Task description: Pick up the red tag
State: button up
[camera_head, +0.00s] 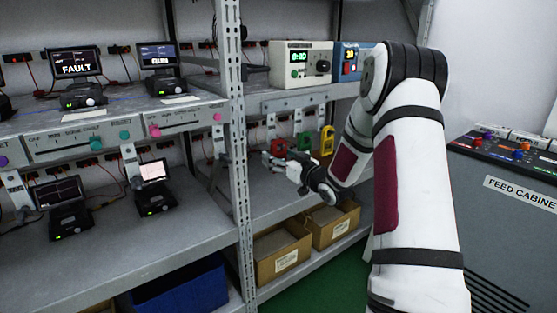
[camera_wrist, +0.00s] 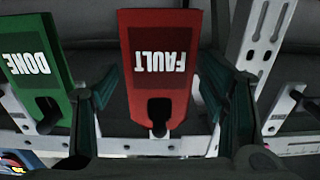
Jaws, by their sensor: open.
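The red tag (camera_wrist: 160,60) reads FAULT, upside down in the wrist view, and has a dark keyhole-shaped slot near its hook end. It hangs from a pale rail and also shows in the head view (camera_head: 279,148), at the left of a row of coloured tags. My gripper (camera_wrist: 163,110) is open, with one finger on each side of the red tag. I cannot tell whether either finger touches it. In the head view my gripper (camera_head: 283,162) is small and close to the red tag.
A green DONE tag (camera_wrist: 35,62) hangs close to the left finger in the wrist view. A yellow tag (camera_head: 327,140) hangs farther right in the head view. A metal rack post (camera_head: 236,150) stands left of my gripper. Cardboard bins (camera_head: 283,266) sit below.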

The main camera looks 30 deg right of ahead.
jog(key=shift+w, duration=0.35)
jog(key=shift+c, duration=0.6)
jog(key=c, duration=0.9)
jog(key=shift+r, duration=0.15)
